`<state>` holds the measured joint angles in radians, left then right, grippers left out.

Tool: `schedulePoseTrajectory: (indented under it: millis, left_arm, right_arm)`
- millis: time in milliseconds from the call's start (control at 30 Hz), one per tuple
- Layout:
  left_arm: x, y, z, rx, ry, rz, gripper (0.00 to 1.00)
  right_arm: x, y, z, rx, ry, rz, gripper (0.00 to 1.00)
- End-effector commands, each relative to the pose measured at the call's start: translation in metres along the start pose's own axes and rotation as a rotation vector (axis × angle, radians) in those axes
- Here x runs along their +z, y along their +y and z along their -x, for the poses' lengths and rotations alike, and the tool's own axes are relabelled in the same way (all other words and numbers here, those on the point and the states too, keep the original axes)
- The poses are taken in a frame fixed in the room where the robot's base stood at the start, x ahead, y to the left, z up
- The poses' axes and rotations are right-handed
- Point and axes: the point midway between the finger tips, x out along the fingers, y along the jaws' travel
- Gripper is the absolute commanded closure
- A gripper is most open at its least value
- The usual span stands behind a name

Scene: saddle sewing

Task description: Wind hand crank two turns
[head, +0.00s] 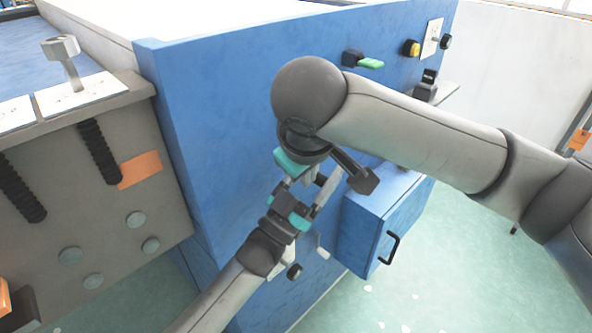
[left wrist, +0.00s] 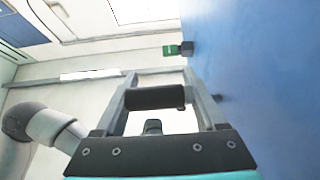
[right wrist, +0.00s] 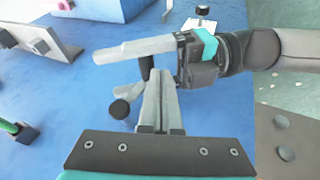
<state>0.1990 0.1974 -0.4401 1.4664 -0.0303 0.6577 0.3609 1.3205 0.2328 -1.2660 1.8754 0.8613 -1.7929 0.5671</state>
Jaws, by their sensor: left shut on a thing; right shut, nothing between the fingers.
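The crank's black handle grip (left wrist: 155,97) lies between the fingers of my left gripper (head: 318,196), which is shut on it. In the right wrist view a dark rod (right wrist: 146,66) shows at the left gripper's fingers, with a dark round knob (right wrist: 120,109) below it. My right gripper (right wrist: 160,82) is shut and empty, its fingers close to the left gripper and the crank. In the head view my right arm and the two grippers crowd together and hide most of the crank.
The blue machine cabinet (head: 220,110) stands right behind the grippers. A green-tipped switch (head: 370,63) and a yellow button (head: 411,48) sit on it. A small blue box with a black handle (head: 391,247) juts out at the right. Open green floor (head: 430,290) lies at the lower right.

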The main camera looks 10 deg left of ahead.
Motion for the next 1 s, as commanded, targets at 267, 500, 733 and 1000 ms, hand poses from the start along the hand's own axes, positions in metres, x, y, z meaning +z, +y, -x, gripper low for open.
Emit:
schedulePoseTrajectory:
  millis: [267, 500, 733, 1000]
  left_arm:
    - [0.004, 0.007, 0.002, 0.009, -0.007, 0.007, 1.0]
    - [0.004, 0.007, 0.002, 0.009, -0.007, 0.007, 1.0]
    - [0.003, 0.007, 0.002, 0.01, -0.003, 0.007, 1.0]
    - [0.002, 0.007, 0.002, 0.011, 0.0, 0.006, 0.13]
  right_arm:
    - [0.001, 0.005, -0.005, 0.0, 0.0, 0.001, 1.0]
    - [0.002, 0.006, -0.007, -0.001, 0.0, -0.001, 1.0]
    - [0.004, 0.013, -0.015, 0.003, -0.004, -0.003, 1.0]
    - [0.006, 0.014, -0.017, 0.006, -0.011, -0.004, 1.0]
